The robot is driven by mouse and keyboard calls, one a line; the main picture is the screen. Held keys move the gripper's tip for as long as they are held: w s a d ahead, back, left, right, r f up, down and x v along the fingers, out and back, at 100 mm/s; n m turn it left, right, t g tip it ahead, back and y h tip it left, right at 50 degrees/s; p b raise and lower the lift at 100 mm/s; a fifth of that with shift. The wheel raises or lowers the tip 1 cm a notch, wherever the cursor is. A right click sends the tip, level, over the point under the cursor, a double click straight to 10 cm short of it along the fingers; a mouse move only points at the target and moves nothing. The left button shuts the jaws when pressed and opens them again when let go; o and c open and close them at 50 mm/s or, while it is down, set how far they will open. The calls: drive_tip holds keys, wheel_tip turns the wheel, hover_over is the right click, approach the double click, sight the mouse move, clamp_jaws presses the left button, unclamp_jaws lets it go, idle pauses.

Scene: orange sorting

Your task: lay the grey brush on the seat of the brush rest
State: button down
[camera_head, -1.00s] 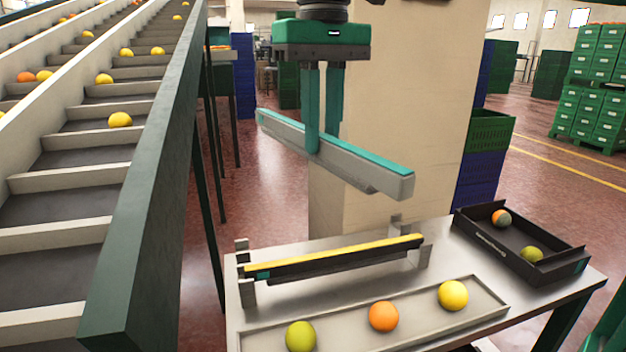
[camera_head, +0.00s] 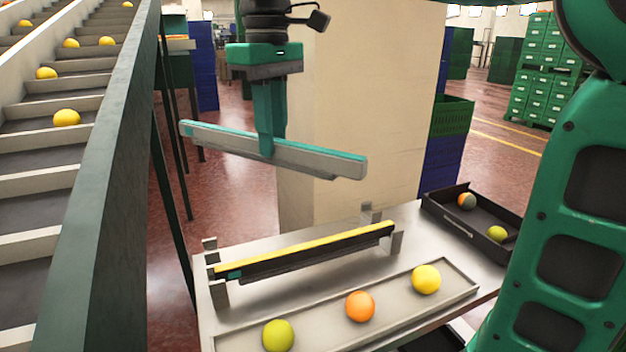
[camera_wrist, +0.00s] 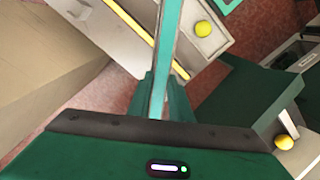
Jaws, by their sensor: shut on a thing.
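In the wrist view the brush (camera_wrist: 170,45) runs away from between my fingers (camera_wrist: 160,100). The brush rest (camera_head: 222,292) stands on the metal table below, with upright posts at both ends. A dark bar with a yellow top (camera_head: 310,247) lies across it. The brush is well above the rest and apart from it.
A shallow grey tray (camera_head: 320,338) with a green, an orange and a yellow fruit lies in front of the rest. A black tray (camera_head: 483,240) with two fruits is at the table's right. A conveyor (camera_head: 95,230) flanks the left; a beige pillar (camera_head: 350,100) stands behind.

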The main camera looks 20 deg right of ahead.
drive_tip(key=w+d+f+n, duration=0.4)
drive_tip(key=d+f+n, duration=0.1)
drive_tip(key=f, duration=0.5)
drive_tip(key=w+d+f+n, duration=0.4)
drive_tip(key=d+f+n, duration=0.2)
drive_tip(key=f, duration=0.5)
drive_tip(key=shift+w+d+f, duration=0.2)
drive_tip(key=shift+w+d, duration=0.05)
drive_tip(key=shift+f, duration=1.25)
idle(0.7)
drive_tip(key=c, duration=1.5)
unclamp_jaws()
drive_tip(key=shift+c, duration=0.2)
